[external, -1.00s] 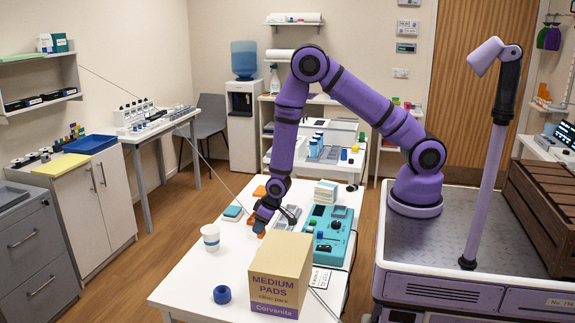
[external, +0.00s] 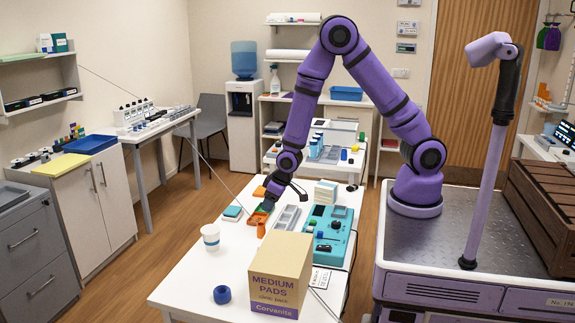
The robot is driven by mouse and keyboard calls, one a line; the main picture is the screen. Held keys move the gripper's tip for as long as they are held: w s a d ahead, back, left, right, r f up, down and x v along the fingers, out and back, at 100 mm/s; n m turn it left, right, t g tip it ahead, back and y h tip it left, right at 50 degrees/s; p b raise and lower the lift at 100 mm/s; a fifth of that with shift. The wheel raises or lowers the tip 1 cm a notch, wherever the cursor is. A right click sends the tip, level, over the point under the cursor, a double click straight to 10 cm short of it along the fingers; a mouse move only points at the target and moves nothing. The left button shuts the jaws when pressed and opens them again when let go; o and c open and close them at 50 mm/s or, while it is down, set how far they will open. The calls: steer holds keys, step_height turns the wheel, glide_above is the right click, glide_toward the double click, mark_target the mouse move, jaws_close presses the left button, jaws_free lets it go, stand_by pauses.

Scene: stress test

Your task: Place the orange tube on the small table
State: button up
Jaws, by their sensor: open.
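The orange tube (external: 261,229) is a small orange piece that appears to stand on the white table (external: 200,276), right of the white cup. My gripper (external: 267,206) is just behind and above the tube, pointing down, open and apart from it. The fingertips are small and dark here, over an orange tray with a green piece (external: 259,215). I cannot tell whether they touch anything there.
A white cup (external: 210,237), a blue tape roll (external: 222,294) and a large carton (external: 279,278) stand on the table near the tube. A teal device (external: 328,236) and grey trays (external: 287,217) lie to the right. The table's front left is clear.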

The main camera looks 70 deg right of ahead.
steer(key=s+d+r, duration=0.2)
steer(key=s+r, duration=0.1)
steer(key=r, duration=0.5)
steer(key=s+d+r+y, duration=0.1)
steer(key=s+r, duration=0.2)
steer(key=r, duration=0.5)
steer(key=s+d+r, duration=0.2)
steer(key=s+r, duration=0.1)
steer(key=r, duration=0.5)
steer(key=s+d+r, duration=0.2)
steer(key=s+r, duration=0.4)
steer(key=s, duration=0.3)
steer(key=s+d+r+t+h, duration=0.1)
steer(key=s+d+r, duration=0.2)
steer(key=s+r, duration=0.3)
steer(key=s, duration=0.4)
steer(key=shift+s, duration=0.25)
steer(key=shift+o, duration=0.6)
steer(key=shift+s+d+r, duration=0.1)
steer(key=shift+s+d, duration=0.1)
steer(key=shift+s, duration=0.15)
steer(key=shift+w, duration=0.1)
